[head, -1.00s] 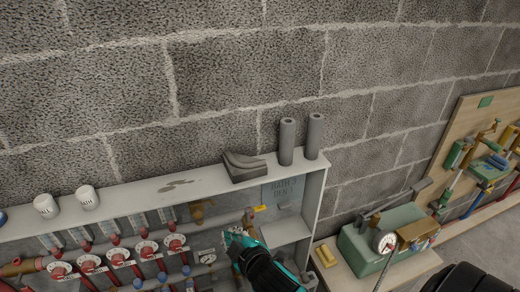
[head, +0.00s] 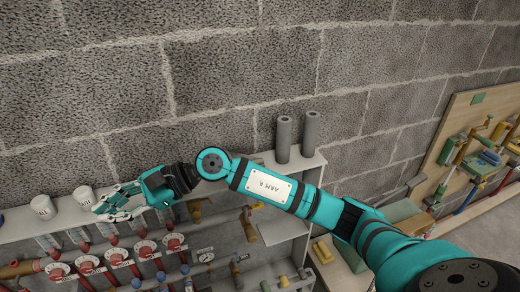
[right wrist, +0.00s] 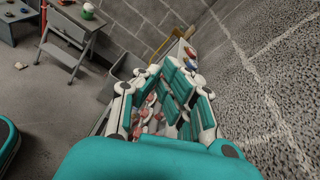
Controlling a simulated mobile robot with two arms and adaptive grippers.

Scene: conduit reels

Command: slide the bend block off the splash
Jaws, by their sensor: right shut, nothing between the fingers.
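My right gripper (head: 103,209) is shut and empty, over the left part of the white shelf top (head: 18,226), close by the white caps. Its fingers also show in the right wrist view (right wrist: 168,95). My right arm reaches across the shelf from the lower right. The grey bend block and the dark splash on the shelf top are hidden behind this arm and gripper. I cannot tell whether they touch. My left gripper is not in view.
Two white caps (head: 83,195) stand on the shelf's left part. Two grey cylinders (head: 283,140) stand upright at its right end. Red valves and pipes (head: 115,255) fill the front below. A block wall (head: 240,80) rises close behind. A tool board (head: 470,140) is at right.

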